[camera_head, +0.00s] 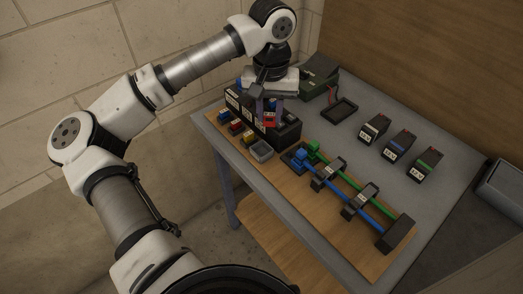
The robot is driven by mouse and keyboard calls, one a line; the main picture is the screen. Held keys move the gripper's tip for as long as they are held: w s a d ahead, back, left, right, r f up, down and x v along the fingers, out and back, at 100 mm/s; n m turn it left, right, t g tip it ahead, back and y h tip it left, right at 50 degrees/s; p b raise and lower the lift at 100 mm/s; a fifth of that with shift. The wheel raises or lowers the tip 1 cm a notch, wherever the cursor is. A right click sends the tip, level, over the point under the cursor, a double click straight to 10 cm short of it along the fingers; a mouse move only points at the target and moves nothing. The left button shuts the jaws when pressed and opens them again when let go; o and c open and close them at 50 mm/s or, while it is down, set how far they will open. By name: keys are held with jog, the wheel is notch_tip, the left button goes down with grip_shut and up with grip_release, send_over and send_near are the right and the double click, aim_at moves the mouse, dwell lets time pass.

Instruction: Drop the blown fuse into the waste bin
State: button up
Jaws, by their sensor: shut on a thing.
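My gripper (268,111) points down over a long black box (287,134) at the table's left side. It is shut on a small red piece (269,119), which looks like a fuse. Whether this piece is still seated in the box or clear of it, I cannot tell. Any sign that it is blown is too small to see. No bin is clearly marked as waste. A small grey open container (262,151) stands at the near end of the black box, and a grey bin-like container (503,187) is at the right edge of the picture.
Blue, red and yellow (249,139) pieces sit in front of the black box. A wooden board (318,208) carries green and blue rods in black brackets. A dark shallow tray (340,111), a dark green case (319,71) and three labelled blocks (399,146) stand farther back. Bare tabletop (437,133) lies around the blocks.

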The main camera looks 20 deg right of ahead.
aim_at(269, 126)
jog(key=shift+f+b, duration=0.95)
jog(key=shift+f, duration=1.4)
jog(key=o, duration=1)
notch_tip(269, 126, up, 14)
jog(key=b, duration=0.2)
jog(key=shift+b, duration=0.4)
jog(key=shift+f, duration=0.1)
